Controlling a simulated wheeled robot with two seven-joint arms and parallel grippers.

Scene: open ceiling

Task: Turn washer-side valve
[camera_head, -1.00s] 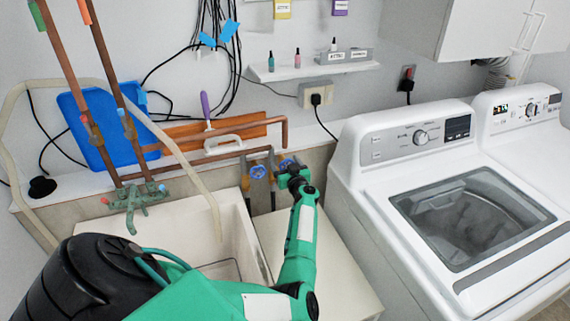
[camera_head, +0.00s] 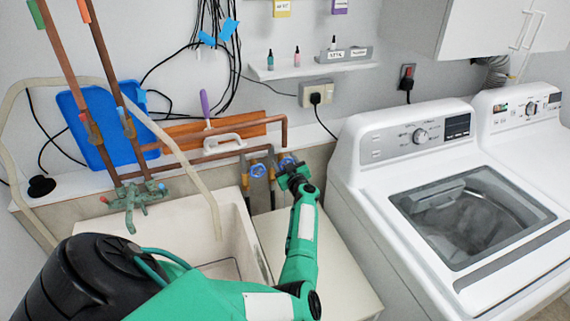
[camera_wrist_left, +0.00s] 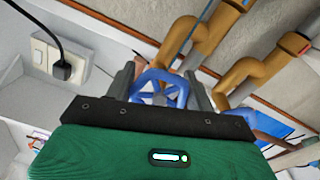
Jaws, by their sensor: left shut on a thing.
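Two blue-wheeled valves sit on brass pipework above the right rim of the sink. The washer-side valve (camera_head: 288,161) is the right one, and my left gripper (camera_head: 289,170) is at it. In the left wrist view its blue wheel (camera_wrist_left: 160,87) lies between the two grey fingers of my left gripper (camera_wrist_left: 160,90), which is shut on it. The other blue valve (camera_head: 258,171) is just left of my gripper, apart from it. My gripper hides part of the washer-side valve in the head view. My right gripper is not in view.
The white washer (camera_head: 385,160) stands right of my arm. The sink (camera_head: 190,215) is on the left, with a pale hose (camera_head: 203,188) hanging into it. Copper pipe (camera_head: 240,127) and a ledge run behind the valves. A plugged socket (camera_head: 314,94) is on the wall above.

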